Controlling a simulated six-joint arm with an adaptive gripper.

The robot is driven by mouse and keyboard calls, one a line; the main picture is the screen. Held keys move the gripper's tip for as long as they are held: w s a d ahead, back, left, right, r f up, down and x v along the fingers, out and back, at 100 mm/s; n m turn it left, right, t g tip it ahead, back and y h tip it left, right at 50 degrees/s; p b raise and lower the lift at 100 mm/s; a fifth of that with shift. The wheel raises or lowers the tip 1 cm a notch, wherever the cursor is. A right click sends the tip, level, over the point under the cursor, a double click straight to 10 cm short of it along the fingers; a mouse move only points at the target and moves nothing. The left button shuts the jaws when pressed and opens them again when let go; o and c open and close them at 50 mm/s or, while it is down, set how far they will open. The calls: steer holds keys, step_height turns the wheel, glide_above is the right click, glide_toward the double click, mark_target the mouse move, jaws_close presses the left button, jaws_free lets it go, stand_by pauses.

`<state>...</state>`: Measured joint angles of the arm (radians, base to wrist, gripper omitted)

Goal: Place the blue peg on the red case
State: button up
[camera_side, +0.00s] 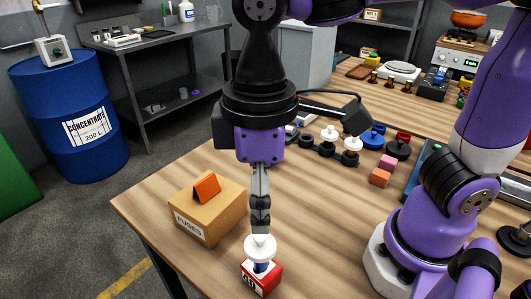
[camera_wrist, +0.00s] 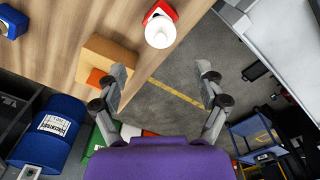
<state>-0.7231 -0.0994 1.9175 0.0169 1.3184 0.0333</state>
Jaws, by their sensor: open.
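The red case (camera_side: 263,287) is at the near edge of the table in the side view. The blue peg (camera_side: 261,267) stands upright on it, its blue body partly hidden under a wide white round top (camera_side: 260,246). In the wrist view the white top (camera_wrist: 160,32) hides the blue body and overlaps the red case (camera_wrist: 158,12). My gripper (camera_side: 261,230) points down just above the white top in the side view. In the wrist view my gripper (camera_wrist: 162,70) is open, its fingers wide apart with nothing between them; the peg shows past the fingertips.
A cardboard fuse box (camera_side: 207,208) with an orange block (camera_side: 206,187) on it is left of my gripper. White-topped pieces (camera_side: 329,135), a blue piece (camera_side: 374,136) and pink and orange blocks (camera_side: 381,176) are further back. The wooden table (camera_side: 320,225) is bare right of the case.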

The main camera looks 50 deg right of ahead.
steer(key=shift+d+r, duration=0.1)
steer(key=shift+r, duration=0.35)
steer(key=w+d+f+m+t, duration=0.1)
steer(key=d+m+t, duration=0.4)
steer(key=d, duration=1.1)
steer(key=m, duration=0.2)
steer(key=shift+w+d+f+m+t, duration=0.2)
steer(key=shift+f+m+t, duration=0.1)
steer(key=shift+m, duration=0.1)
